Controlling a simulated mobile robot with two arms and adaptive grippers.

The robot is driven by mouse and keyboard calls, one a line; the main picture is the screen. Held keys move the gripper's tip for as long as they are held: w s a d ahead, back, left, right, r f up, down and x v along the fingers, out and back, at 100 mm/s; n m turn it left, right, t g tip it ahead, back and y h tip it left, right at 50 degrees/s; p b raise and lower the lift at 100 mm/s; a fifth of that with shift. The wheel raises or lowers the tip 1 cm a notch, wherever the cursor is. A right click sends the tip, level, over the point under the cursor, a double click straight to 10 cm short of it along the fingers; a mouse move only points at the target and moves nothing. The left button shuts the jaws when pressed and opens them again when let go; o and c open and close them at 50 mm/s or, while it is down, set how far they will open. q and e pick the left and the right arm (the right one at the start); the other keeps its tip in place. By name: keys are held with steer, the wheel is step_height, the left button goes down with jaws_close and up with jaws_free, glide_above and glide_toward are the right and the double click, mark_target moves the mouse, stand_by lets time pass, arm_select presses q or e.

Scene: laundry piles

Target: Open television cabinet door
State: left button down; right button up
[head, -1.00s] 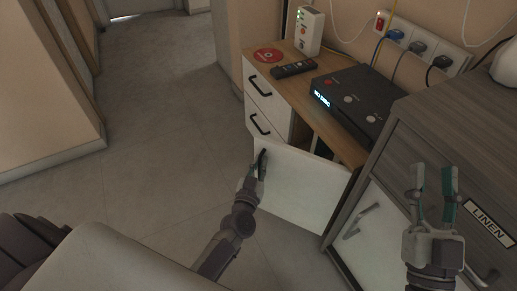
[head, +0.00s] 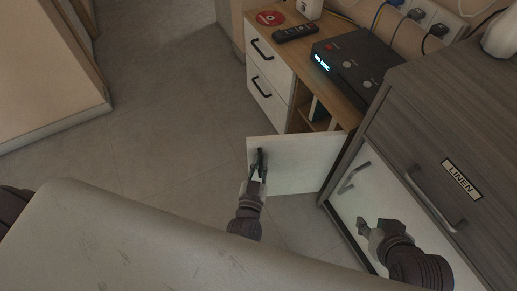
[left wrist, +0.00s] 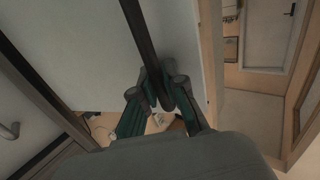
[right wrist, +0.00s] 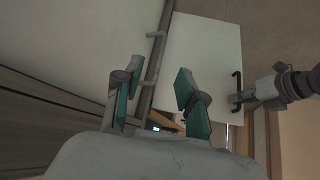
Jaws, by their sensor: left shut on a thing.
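The television cabinet (head: 335,132) has a wooden top, and its white door (head: 295,165) stands swung out, with the inside shelf partly showing behind it. My left gripper (head: 259,168) is shut on the door's black handle (head: 261,157). The left wrist view shows the fingers (left wrist: 163,92) around the handle bar (left wrist: 140,35). My right gripper (head: 366,228) is in front of the linen cabinet's white lower door. In the right wrist view its fingers (right wrist: 155,92) are apart and empty, with the white door (right wrist: 198,60) beyond them.
The grey linen cabinet (head: 430,100) stands close on the right, with handles sticking out. White drawers (head: 268,80) are at the television cabinet's left. A disc player (head: 345,65), remote (head: 295,32) and red disc (head: 270,17) lie on top. The floor (head: 170,100) at left is clear.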

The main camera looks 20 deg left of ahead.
arm_select(q)
steer(key=shift+s+d+f, duration=0.1)
steer(key=shift+s+d, duration=0.4)
steer(key=shift+s, duration=0.4)
arm_select(e)
steer(key=shift+s+d+f+g+h, duration=0.1)
steer(key=shift+s+d+f+g, duration=0.1)
steer(key=shift+s+g, duration=0.25)
steer(key=shift+s+d+f+g+h, duration=0.1)
steer(key=shift+s+d+f+g, duration=0.1)
steer(key=shift+s, duration=0.4)
steer(key=shift+s+d+f+g+h, duration=0.1)
steer(key=shift+s+d+f+g, duration=0.1)
steer(key=shift+s+g, duration=0.25)
arm_select(q)
steer(key=c, duration=1.5)
jaws_free()
arm_select(e)
steer(key=shift+a, duration=0.1)
arm_select(q)
steer(key=s, duration=0.8)
steer(key=s+d, duration=0.1)
steer(key=s, duration=0.3)
steer(key=shift+w, duration=0.1)
